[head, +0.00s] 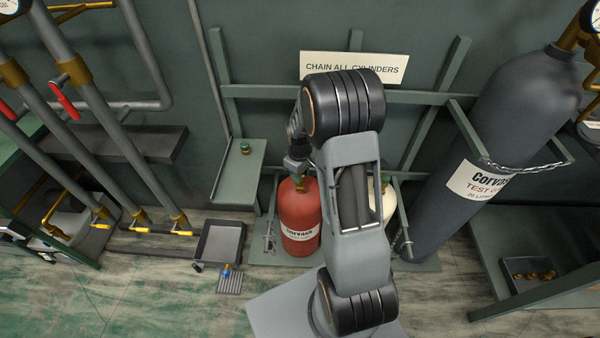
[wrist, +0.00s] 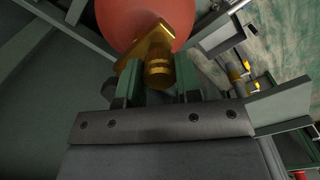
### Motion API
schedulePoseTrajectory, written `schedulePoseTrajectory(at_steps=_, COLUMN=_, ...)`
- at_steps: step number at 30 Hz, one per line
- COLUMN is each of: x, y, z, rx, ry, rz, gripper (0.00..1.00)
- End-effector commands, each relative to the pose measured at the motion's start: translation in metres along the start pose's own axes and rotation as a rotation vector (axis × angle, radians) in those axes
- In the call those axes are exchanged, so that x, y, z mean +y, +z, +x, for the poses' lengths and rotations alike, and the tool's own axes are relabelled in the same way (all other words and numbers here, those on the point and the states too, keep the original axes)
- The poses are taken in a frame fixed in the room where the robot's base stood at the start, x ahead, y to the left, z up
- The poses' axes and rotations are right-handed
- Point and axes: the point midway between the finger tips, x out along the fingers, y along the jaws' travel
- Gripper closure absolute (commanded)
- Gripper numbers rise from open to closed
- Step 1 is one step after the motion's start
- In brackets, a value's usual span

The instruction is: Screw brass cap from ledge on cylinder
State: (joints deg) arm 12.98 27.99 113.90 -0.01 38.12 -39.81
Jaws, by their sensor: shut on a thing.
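The red cylinder (head: 299,222) stands upright on the rack's base in the head view. In the wrist view its rounded red top (wrist: 183,18) fills the top centre. My gripper (head: 297,172) is just above it at the valve. In the wrist view my gripper (wrist: 159,84) has its two green fingers on either side of a round brass cap (wrist: 158,71), shut on it. The cap is in line with the brass valve (wrist: 146,46); I cannot tell how far it is threaded on.
A cream cylinder (head: 388,205) is partly hidden behind my arm. A large grey cylinder (head: 490,140) leans at the right with a chain (head: 525,167). Grey pipes with red and yellow handles are at the left. A tray (head: 220,240) sits on the floor.

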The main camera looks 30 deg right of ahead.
Motion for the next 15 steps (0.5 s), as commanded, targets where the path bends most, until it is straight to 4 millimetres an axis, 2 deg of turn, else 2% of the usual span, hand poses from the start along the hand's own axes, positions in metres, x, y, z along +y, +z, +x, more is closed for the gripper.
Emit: schedulePoseTrajectory(at_steps=15, x=0.0, y=0.0, z=0.0085, rx=0.0, ry=0.0, rz=0.0, gripper=0.92)
